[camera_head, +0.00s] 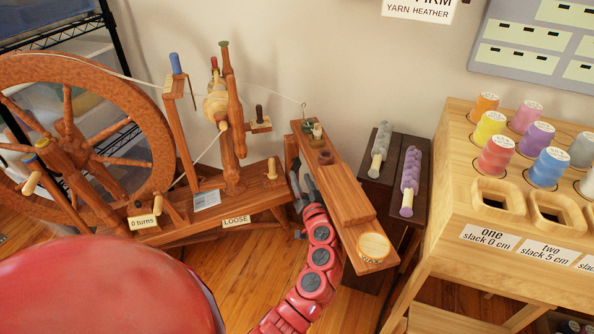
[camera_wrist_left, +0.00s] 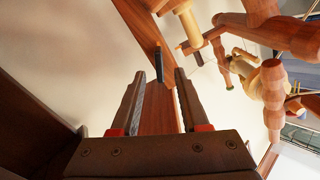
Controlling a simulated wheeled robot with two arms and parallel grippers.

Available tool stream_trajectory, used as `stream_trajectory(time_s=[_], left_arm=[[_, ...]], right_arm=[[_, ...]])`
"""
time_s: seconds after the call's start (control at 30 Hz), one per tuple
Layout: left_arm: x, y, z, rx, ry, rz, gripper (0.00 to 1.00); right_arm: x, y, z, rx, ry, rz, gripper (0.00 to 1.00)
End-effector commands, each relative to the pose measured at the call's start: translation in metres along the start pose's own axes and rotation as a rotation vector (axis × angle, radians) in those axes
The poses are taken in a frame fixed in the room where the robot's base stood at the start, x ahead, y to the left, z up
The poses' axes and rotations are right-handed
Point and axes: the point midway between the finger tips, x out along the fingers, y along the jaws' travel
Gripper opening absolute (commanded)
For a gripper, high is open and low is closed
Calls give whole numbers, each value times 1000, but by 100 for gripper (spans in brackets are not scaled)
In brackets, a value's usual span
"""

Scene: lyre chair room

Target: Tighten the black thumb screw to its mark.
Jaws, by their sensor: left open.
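A dark thumb screw (camera_head: 259,112) stands on a small wooden block beside the upright post of the spinning wheel (camera_head: 90,130) in the head view. My left gripper (camera_head: 302,182) is open and empty, low beside the wooden bench plank (camera_head: 345,195) and apart from the screw, to its lower right. In the left wrist view, the two fingers of my left gripper (camera_wrist_left: 165,82) frame a wooden board, with a small black upright piece (camera_wrist_left: 159,63) beyond the fingertips. I cannot tell whether that piece is the screw. No mark on the screw can be made out.
Labels read "0 turns" (camera_head: 144,222) and "LOOSE" (camera_head: 236,220). A dark stand (camera_head: 383,190) holds two wool rolls. A wooden spool rack (camera_head: 455,170) stands at right, a red round seat (camera_head: 100,290) at lower left. A thin thread crosses above the wheel's frame.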

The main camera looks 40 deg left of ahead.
Motion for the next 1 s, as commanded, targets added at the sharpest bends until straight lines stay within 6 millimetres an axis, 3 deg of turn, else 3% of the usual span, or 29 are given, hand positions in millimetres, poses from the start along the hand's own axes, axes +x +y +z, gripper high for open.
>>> stream_trajectory(time_s=[0.1,0.3,0.67,0.9,1.0], left_arm=[[25,0,0,-3,1,-2,45],[48,0,0,0,0,-1,45],[54,0,-1,0,1,1,45],[54,1,0,0,1,2,4],[54,1,0,0,1,2,0]], right_arm=[[-5,0,0,-1,4,-5,55],[-8,-1,-1,-3,10,-10,55],[-8,-1,-1,-4,11,-12,55],[-8,-1,-1,-4,11,-12,55],[-8,-1,-1,-4,12,-12,55]])
